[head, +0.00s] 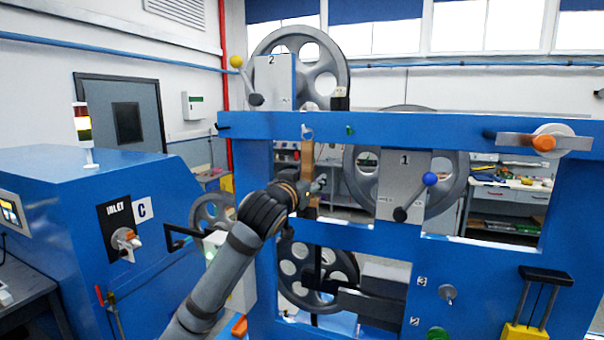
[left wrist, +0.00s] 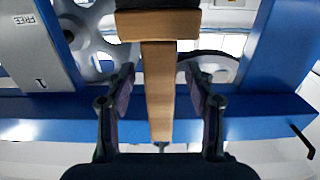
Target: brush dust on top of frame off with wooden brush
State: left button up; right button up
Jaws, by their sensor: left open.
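The wooden brush (head: 308,153) hangs upright, handle up, by a hook on the front of the blue frame's top beam (head: 400,125). My left gripper (head: 319,184) is at the brush, below the beam. In the left wrist view the brush handle (left wrist: 158,95) lies between the two open fingers (left wrist: 160,82), with a visible gap on each side. The wider wooden head (left wrist: 158,25) and dark bristles are at the top of that view. I cannot make out dust on the frame's top. My right gripper is not in view.
A large pulley wheel (head: 325,55) rises behind the beam, with plate 2 (head: 273,80) before it. Plate 1 (head: 400,180) with a blue-knobbed lever (head: 430,179) is to the right. A blue cabinet (head: 75,190) stands left. An orange-knobbed part (head: 545,142) sits at the beam's right.

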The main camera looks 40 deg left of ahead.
pick_arm(q)
grip_shut()
dwell(0.4)
jog(key=shift+r, duration=0.15)
jog(key=shift+r, duration=0.25)
jog(key=shift+s, duration=0.15)
jog(key=shift+s+d+r+b, duration=0.1)
jog(key=shift+s+b, duration=0.3)
jog(key=shift+s+r, duration=0.15)
dwell(0.4)
